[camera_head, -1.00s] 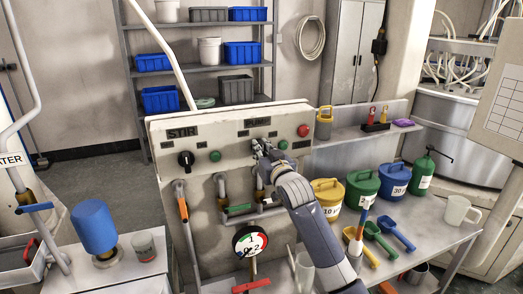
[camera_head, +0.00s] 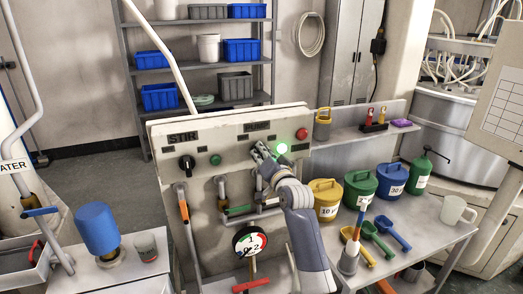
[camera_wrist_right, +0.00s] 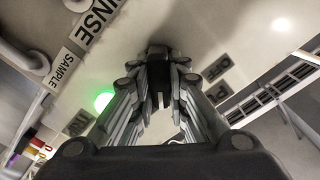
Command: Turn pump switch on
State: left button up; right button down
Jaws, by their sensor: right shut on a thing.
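The pump switch (camera_wrist_right: 157,56) is a dark knob on the upright control panel (camera_head: 218,168), under the right-hand label plate. My right gripper (camera_head: 262,152) is shut on it, reaching from the lower right and covering most of the knob in the head view. The wrist view shows the two fingers (camera_wrist_right: 160,95) closed around the dark knob. A green lamp (camera_head: 282,148) just right of the switch is lit brightly; it also glows in the wrist view (camera_wrist_right: 103,101). My left gripper is not in view.
A STIR knob (camera_head: 186,162) and an unlit green lamp (camera_head: 215,159) sit left on the panel. A red button (camera_head: 302,134) is at upper right. Pipes with valve handles and a gauge (camera_head: 250,241) are below. Lidded buckets (camera_head: 326,198) stand on the right table.

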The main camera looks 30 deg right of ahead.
jog(key=m+p, duration=0.1)
jog(key=m, duration=0.2)
jog(key=shift+d, duration=0.1)
jog(key=shift+m+p, duration=0.3)
jog(key=shift+m, duration=0.2)
jog(key=c, duration=1.6)
grip_release()
jog(key=shift+o, duration=0.2)
jog(key=v, duration=1.2)
